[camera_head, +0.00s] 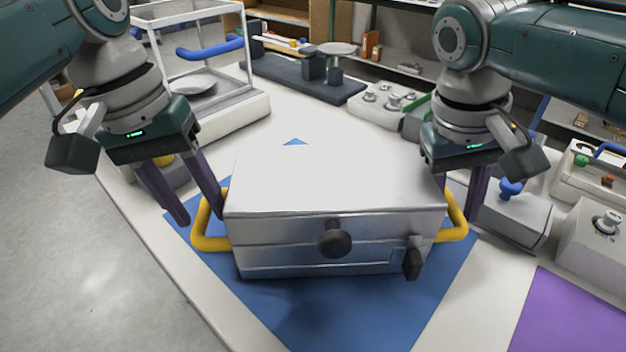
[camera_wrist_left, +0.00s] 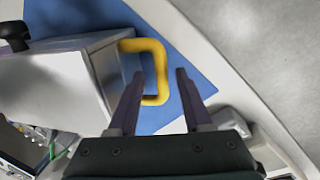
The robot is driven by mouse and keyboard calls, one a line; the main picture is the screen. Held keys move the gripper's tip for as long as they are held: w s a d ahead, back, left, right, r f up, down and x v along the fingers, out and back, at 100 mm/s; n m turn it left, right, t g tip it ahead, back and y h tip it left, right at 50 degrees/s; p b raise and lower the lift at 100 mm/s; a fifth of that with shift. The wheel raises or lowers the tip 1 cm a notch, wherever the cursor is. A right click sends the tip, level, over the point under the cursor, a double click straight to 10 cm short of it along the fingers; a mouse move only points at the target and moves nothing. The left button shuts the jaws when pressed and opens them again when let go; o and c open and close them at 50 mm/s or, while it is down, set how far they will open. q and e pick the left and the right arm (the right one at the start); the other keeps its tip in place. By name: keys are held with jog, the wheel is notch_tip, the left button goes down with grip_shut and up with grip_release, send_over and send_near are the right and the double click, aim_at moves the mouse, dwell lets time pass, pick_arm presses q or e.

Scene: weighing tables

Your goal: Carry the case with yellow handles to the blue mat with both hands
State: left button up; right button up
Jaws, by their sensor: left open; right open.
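The silver case (camera_head: 330,180) with yellow handles sits on the blue mat (camera_head: 330,315). Its left yellow handle (camera_head: 199,228) also shows in the left wrist view (camera_wrist_left: 157,72). Its right yellow handle (camera_head: 458,222) is partly hidden by the right gripper and case. My left gripper (camera_head: 200,220) is open at the left handle, with its fingers apart on either side of the handle's outer bar in the wrist view (camera_wrist_left: 157,80). My right gripper (camera_head: 462,205) is open by the right handle; its fingers are partly hidden behind the case and handle.
A glass-sided balance (camera_head: 240,115) stands behind left, and a dark scale (camera_head: 300,75) behind the case. Grey blocks (camera_head: 515,215) with knobs stand at right. A purple mat (camera_head: 570,315) lies at front right. The table's left edge is close to the left gripper.

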jog(key=shift+a, duration=0.1)
pick_arm(q)
jog(key=r, duration=0.2)
jog(key=a+r, duration=0.1)
jog(key=r, duration=0.2)
jog(key=shift+a+r, duration=0.1)
jog(key=shift+r, duration=0.1)
pick_arm(e)
notch_tip(320, 180, up, 12)
jog(key=a, duration=0.2)
pick_arm(q)
jog(key=shift+s, duration=0.1)
pick_arm(e)
jog(key=shift+a, duration=0.1)
